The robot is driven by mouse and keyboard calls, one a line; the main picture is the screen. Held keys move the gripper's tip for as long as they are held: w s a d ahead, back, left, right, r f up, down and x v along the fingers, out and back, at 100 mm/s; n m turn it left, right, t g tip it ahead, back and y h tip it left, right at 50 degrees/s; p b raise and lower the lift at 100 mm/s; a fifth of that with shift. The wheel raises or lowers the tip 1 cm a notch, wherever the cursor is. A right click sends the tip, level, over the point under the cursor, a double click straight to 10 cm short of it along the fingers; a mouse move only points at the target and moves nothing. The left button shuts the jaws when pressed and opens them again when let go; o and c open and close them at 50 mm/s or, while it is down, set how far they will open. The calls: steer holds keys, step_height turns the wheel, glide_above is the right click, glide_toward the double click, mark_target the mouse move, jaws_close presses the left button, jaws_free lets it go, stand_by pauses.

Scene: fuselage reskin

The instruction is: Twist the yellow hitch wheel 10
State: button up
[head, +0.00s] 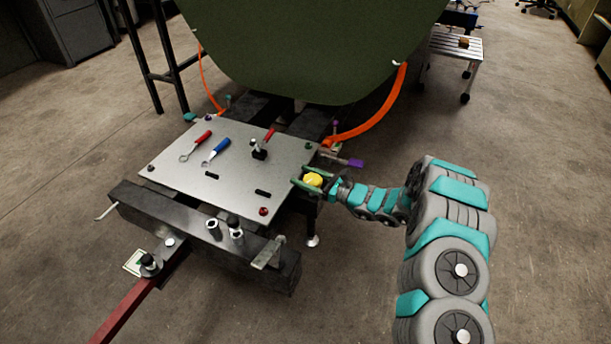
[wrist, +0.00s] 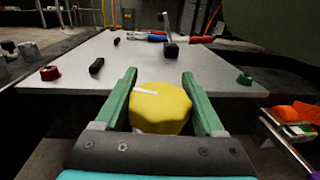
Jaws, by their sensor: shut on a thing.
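The yellow hitch wheel (head: 313,180) is at the right edge of the grey metal plate (head: 180,178) in the head view. In the wrist view the yellow wheel (wrist: 160,108) fills the space between my two green fingers, with a short white mark on its upper left. My gripper (head: 311,181) is shut on the wheel, one finger on each side. It also shows in the wrist view (wrist: 160,90). The underside of the wheel and its mount are hidden.
On the plate lie a red-handled wrench (head: 196,146), a blue-handled wrench (head: 215,152) and a black clamp (head: 260,151). Red knob (head: 263,211) sits at the front corner. A dark beam (head: 200,235) runs along the front. An orange strap (head: 375,120) hangs behind. Floor at right is open.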

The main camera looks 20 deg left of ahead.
steer(key=n+g, duration=0.1)
steer(key=g, duration=0.2)
steer(key=s+n+g, duration=0.1)
steer(key=n+g, duration=0.1)
steer(key=shift+f+n+g, duration=0.2)
steer(key=shift+n+g, duration=0.1)
steer(key=shift+g, duration=0.1)
steer(key=shift+s+d+n+g+h+b, duration=0.1)
steer(key=shift+n+g+h+b, duration=0.15)
steer(key=shift+n+g, duration=0.45)
steer(key=shift+s+n+g+h+b, duration=0.2)
steer(key=shift+n+g, duration=0.25)
steer(key=shift+g, duration=0.5)
steer(key=shift+s+d+n+g+h+b, duration=0.1)
steer(key=shift+n+g+h+b, duration=0.2)
steer(key=shift+n+g, duration=0.4)
steer(key=shift+g+h, duration=0.25)
steer(key=shift+g, duration=0.3)
steer(key=shift+s+r+n+g+b, duration=0.1)
steer(key=shift+r+n+g+b, duration=0.05)
steer(key=shift+n+g+b, duration=0.3)
steer(key=o, duration=1.4)
steer(key=shift+c, duration=0.2)
